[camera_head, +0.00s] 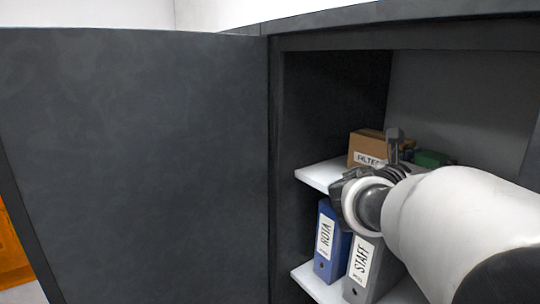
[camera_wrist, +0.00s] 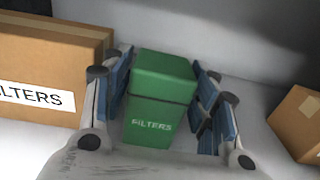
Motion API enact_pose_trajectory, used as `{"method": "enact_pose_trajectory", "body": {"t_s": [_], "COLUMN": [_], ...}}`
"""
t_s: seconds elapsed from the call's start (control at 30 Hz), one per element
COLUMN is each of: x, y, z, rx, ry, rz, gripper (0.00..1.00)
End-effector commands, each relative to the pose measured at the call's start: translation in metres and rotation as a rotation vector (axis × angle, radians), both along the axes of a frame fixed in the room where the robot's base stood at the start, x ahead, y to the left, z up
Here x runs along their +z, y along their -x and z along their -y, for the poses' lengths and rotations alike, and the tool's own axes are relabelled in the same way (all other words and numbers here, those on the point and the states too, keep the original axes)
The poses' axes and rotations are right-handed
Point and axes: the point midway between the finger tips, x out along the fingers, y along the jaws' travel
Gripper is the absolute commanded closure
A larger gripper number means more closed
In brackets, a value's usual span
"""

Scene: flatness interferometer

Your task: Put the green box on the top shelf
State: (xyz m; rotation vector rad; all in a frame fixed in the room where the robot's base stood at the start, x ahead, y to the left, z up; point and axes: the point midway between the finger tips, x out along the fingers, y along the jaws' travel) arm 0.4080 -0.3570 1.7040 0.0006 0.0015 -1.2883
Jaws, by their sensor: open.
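The green box (camera_wrist: 160,95), lettered FILTERS, stands upright on the white top shelf (camera_wrist: 270,130) of the dark cabinet. In the head view only part of the green box (camera_head: 432,158) shows beyond my wrist. My gripper (camera_wrist: 163,90) is open, with one finger on each side of the green box. In the head view my gripper (camera_head: 400,150) reaches in at top shelf height. The white top shelf (camera_head: 318,174) also shows at its left front. Whether the fingers touch the box I cannot tell.
A brown FILTERS box (camera_wrist: 45,70) stands close left of my gripper; a small brown box (camera_wrist: 300,122) lies to the right. Below are a blue ROTA binder (camera_head: 328,243) and a grey STAFF binder (camera_head: 362,268). The cabinet door (camera_head: 140,160) stands open at left.

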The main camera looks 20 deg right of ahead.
Motion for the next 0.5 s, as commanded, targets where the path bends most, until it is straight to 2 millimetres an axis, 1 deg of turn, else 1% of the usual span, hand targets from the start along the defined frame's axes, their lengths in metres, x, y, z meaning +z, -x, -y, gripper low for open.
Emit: {"method": "enact_pose_trajectory", "body": {"t_s": [0.17,0.4,0.5], "x": [0.000,0.000,0.000], "y": [0.006,0.021,0.026], "z": [-0.027,-0.078,-0.095], "rx": [0.005,0.007,0.006], "ry": [0.001,0.001,0.000], "rz": [0.002,0.002,0.002], "gripper": [0.46,0.46,0.46]}}
